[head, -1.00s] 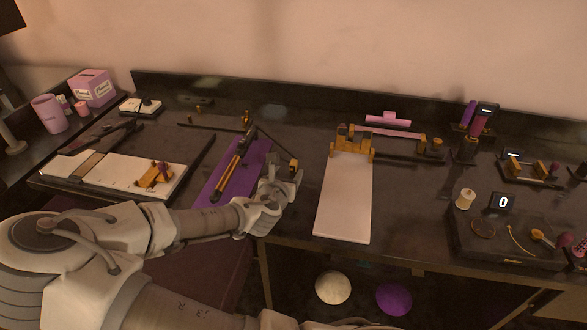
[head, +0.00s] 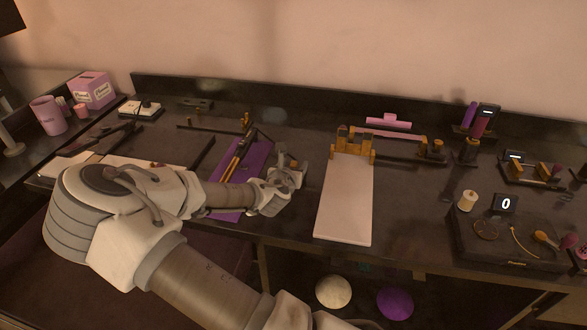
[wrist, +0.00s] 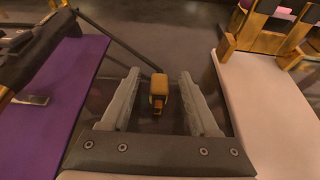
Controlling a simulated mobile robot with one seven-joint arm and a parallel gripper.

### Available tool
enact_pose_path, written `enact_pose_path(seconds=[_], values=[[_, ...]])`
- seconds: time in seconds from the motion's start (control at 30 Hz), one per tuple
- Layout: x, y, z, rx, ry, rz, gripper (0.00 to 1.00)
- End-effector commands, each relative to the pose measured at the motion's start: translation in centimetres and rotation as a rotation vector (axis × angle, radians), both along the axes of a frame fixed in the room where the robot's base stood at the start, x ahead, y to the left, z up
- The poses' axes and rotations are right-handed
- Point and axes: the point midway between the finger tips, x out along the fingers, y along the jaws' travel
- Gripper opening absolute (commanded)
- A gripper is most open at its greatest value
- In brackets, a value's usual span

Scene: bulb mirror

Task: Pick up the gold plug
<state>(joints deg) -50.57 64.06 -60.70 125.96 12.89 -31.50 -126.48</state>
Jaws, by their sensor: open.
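The gold plug (wrist: 159,88) is a small gold block with a dark front end, at the end of a thin black cord or rod in the wrist view. It lies between the two fingers of my gripper (wrist: 160,77), with a visible gap on each side. The gripper is open and holds nothing. In the head view my gripper (head: 298,170) is low over the table, between the purple mat and the white board. The plug (head: 293,163) shows there only as a small gold bit, partly hidden by the gripper.
A purple mat (wrist: 68,85) bearing a black and gold tool lies left of the gripper. A white board (wrist: 265,115) with gold blocks at its far end lies to the right. My arm covers the front left.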

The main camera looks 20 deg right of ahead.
Motion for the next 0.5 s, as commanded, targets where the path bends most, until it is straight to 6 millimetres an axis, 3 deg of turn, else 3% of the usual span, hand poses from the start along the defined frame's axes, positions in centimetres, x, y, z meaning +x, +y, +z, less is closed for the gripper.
enact_pose_path(seconds=[0.07,0.4,0.5], values=[[-0.01,0.02,0.0,0.0,0.0,0.0,0.59],[-0.04,0.02,0.0,0.0,0.0,0.0,0.0],[-0.04,0.02,0.0,0.0,0.0,0.0,0.0]])
